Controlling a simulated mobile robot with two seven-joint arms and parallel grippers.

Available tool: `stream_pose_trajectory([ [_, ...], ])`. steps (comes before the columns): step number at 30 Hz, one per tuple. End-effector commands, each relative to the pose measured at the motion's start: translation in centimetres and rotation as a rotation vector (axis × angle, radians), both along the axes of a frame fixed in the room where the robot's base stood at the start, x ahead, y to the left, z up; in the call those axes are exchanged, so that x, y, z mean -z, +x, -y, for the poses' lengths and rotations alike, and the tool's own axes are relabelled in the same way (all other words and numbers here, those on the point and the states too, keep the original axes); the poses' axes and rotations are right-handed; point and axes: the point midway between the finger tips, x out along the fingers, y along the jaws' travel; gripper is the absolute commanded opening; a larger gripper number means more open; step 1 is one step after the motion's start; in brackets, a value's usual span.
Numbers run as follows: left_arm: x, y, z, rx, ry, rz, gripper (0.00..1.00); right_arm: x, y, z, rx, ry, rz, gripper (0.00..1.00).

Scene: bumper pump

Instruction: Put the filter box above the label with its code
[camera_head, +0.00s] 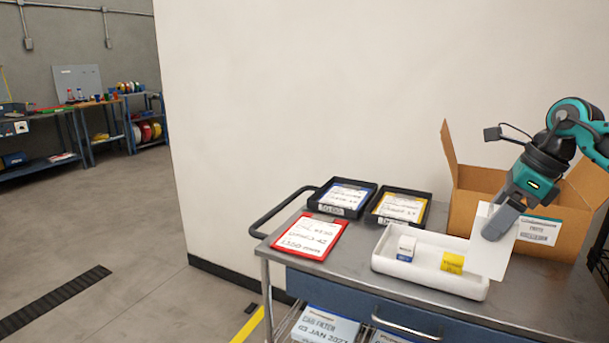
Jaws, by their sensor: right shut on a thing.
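My right gripper (497,228) comes in from the right and is shut on a white flat piece (488,256), held upright over the right end of the white tray. I cannot tell whether this piece is a filter box; no code shows on it. Two boxes marked as filters or parts, including a cab filter box (325,325), lie on the shelf under the cart top. A label (540,231) shows on the open cardboard box (568,220), partly behind the gripper. My left gripper is not in view.
The cart top (345,268) holds a red-framed card (310,237), a blue-labelled black tray (342,198) and a yellow-labelled one (399,207). The white tray (425,277) holds a white-blue box (406,248) and a yellow box (452,263). A wall stands behind.

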Motion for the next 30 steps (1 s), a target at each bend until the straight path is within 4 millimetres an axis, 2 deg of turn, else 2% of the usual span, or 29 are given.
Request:
stream_pose_trajectory([
  [3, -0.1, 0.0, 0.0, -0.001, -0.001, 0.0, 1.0, 1.8, -0.9, -2.3, -0.254, 0.003, -0.001, 0.04],
  [11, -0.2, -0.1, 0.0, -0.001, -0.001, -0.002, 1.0, 5.7, -3.7, -7.1, -0.84, 0.002, -0.001, 0.04],
  [18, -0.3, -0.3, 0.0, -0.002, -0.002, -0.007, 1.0, 9.4, -7.7, -11.6, -1.447, 0.003, 0.0, 0.04],
  [24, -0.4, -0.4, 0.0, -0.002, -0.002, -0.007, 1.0, 11.9, -11.4, -14.7, -1.915, 0.002, 0.003, 0.04],
  [30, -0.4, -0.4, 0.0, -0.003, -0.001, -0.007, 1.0, 13.1, -13.7, -16.1, -2.167, 0.001, 0.004, 0.04],
])
